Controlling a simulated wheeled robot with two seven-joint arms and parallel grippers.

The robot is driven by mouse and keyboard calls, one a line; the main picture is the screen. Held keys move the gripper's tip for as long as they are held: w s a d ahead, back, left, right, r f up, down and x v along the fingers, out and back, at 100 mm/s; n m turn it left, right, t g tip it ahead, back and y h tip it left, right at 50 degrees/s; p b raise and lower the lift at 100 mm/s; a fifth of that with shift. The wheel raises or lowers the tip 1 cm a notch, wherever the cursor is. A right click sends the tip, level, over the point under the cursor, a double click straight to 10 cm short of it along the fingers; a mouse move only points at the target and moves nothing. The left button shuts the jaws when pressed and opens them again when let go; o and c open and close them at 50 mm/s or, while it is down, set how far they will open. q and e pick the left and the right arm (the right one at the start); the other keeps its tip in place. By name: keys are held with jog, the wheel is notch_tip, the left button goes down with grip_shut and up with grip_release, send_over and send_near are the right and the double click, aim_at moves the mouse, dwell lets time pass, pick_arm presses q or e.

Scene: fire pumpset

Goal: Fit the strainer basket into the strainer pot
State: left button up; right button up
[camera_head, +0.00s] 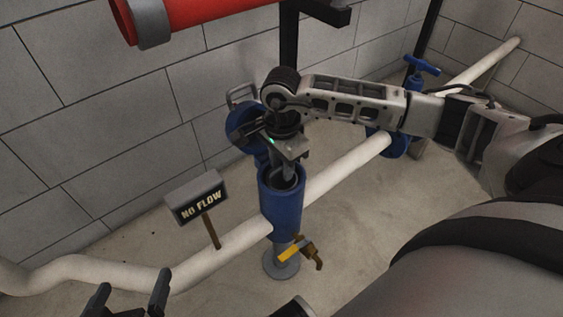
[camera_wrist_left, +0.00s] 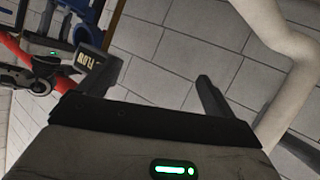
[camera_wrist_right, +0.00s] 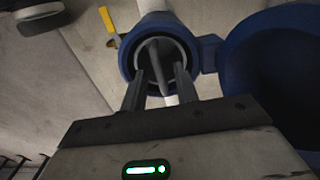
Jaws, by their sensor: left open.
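The strainer pot (camera_head: 281,208) is a blue upright cylinder on the white pipe, open at the top. It also shows in the right wrist view (camera_wrist_right: 127,62). A grey piece, apparently the strainer basket (camera_wrist_right: 158,66), stands in the pot's mouth between my right fingers; its lower part is hidden. My right gripper (camera_head: 287,172) points down over the mouth, its fingers on either side of the grey piece (camera_wrist_right: 160,72). Whether they touch it is unclear. My left gripper (camera_head: 133,287) is open and empty at the lower left, apart from the pot.
The blue lid (camera_head: 240,122) stands swung open behind the pot. A NO FLOW sign (camera_head: 198,199) stands left of it. A yellow tap (camera_head: 298,251) sticks out below. A white pipe (camera_head: 340,172) runs through. A red pipe (camera_head: 205,15) crosses above.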

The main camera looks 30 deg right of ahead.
pick_arm(q)
jog(key=shift+r, duration=0.1)
pick_arm(e)
jog(key=shift+r, duration=0.15)
jog(key=shift+r, duration=0.25)
pick_arm(q)
jog(key=shift+s+a+f+g+y+p, duration=0.1)
jog(key=shift+a+f+g+y+p, duration=0.3)
jog(key=shift+f+p, duration=0.35)
jog(key=shift+a+f+g+y+p, duration=0.15)
jog(key=shift+f+g+p, duration=0.35)
jog(key=shift+p, duration=0.3)
pick_arm(e)
notch_tip(320, 180, up, 12)
jog(key=shift+f, duration=0.2)
pick_arm(q)
jog(key=shift+r, duration=0.15)
